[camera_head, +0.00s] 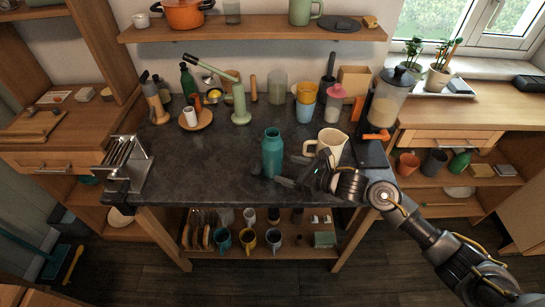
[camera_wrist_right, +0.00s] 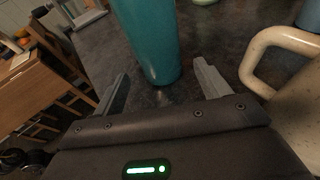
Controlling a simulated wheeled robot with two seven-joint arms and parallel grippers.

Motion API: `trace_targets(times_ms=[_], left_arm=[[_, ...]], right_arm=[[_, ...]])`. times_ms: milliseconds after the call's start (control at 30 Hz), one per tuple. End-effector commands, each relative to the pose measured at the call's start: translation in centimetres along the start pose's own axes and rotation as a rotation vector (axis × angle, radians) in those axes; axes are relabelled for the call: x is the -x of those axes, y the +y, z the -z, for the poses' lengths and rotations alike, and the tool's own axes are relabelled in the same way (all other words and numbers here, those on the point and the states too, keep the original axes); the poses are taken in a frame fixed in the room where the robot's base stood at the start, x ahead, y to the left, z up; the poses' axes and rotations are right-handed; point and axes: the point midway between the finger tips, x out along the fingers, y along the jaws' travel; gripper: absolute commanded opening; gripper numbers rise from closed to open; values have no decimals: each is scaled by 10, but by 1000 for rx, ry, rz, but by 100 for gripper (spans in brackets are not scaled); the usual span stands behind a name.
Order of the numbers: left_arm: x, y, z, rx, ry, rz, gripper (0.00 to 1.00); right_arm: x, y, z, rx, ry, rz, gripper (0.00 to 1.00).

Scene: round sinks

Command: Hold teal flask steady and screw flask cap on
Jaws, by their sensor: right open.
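The teal flask (camera_head: 272,153) stands upright near the front middle of the dark countertop. It also shows in the right wrist view (camera_wrist_right: 150,40), where its top is out of frame. My right gripper (camera_head: 268,175) comes in from the right, low over the counter. Its two fingers are open and empty in the right wrist view (camera_wrist_right: 163,85), with the flask's lower part just ahead between them. I cannot tell whether they touch it. I cannot make out a separate flask cap. My left gripper is not in view.
A cream pitcher (camera_head: 330,146) stands close right of the flask, beside my right gripper. A blender (camera_head: 385,100) is behind it. A green lever press (camera_head: 240,103) and a white cup (camera_head: 190,117) are further back. A metal rack (camera_head: 126,163) is at left. The counter left of the flask is clear.

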Motion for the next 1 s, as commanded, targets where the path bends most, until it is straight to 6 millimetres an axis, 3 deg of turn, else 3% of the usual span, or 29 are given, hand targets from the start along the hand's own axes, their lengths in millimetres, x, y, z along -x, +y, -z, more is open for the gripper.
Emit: trace_targets(times_ms=[133,200,400,867,1000], left_arm=[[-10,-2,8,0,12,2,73],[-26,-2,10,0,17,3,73],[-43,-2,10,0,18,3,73],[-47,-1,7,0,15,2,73],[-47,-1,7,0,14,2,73]], right_arm=[[-23,0,2,-2,0,1,75],[-33,-1,7,1,0,1,75],[-52,-1,5,0,1,2,75],[-59,-1,1,-1,1,2,75],[-59,-1,1,-1,1,2,60]])
